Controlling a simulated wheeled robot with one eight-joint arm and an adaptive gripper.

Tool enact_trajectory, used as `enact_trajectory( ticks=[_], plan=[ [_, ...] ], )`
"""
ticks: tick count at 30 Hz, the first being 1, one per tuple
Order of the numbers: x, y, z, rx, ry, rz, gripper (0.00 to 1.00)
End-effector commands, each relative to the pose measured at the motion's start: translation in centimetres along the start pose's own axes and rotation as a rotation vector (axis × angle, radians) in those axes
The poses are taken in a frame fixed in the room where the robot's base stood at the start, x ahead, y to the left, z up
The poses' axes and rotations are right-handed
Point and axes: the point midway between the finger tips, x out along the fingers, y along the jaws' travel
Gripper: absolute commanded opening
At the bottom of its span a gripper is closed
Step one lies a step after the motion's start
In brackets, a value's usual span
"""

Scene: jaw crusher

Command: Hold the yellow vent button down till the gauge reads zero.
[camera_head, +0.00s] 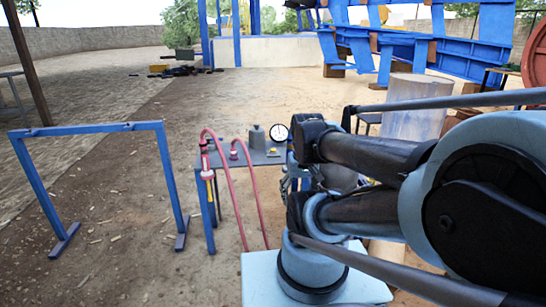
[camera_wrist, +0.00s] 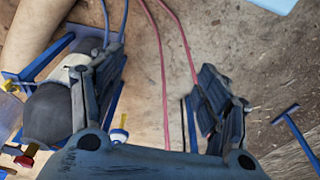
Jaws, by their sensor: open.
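The pressure gauge (camera_head: 279,132), a round white dial, stands at the back right of a small blue-legged table (camera_head: 228,157) in the head view. Its needle is too small to read. I cannot make out the yellow vent button for certain. A small yellow-topped part (camera_wrist: 122,120) shows beside my left finger in the wrist view, but I cannot tell what it is. My gripper (camera_wrist: 157,95) is open, with its fingers wide apart and nothing between them but hoses and ground beyond. In the head view my arm hides part of the table's right side.
Red hoses (camera_head: 232,190) loop from the table to the ground. A grey block (camera_head: 257,138) stands beside the gauge. A blue frame (camera_head: 95,130) stands to the left. A red knob (camera_wrist: 25,159) shows at lower left in the wrist view. Open ground lies behind the table.

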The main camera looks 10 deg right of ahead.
Motion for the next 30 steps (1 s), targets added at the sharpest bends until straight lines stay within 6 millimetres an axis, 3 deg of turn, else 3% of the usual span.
enact_trajectory(
  ticks=[13,22,30],
  plan=[
    [0.0,0.0,0.0,0.0,0.0,0.0,0.69],
    [0.0,0.0,0.0,0.0,0.0,0.0,0.01],
    [0.0,0.0,0.0,0.0,0.0,0.0,0.0]
  ],
)
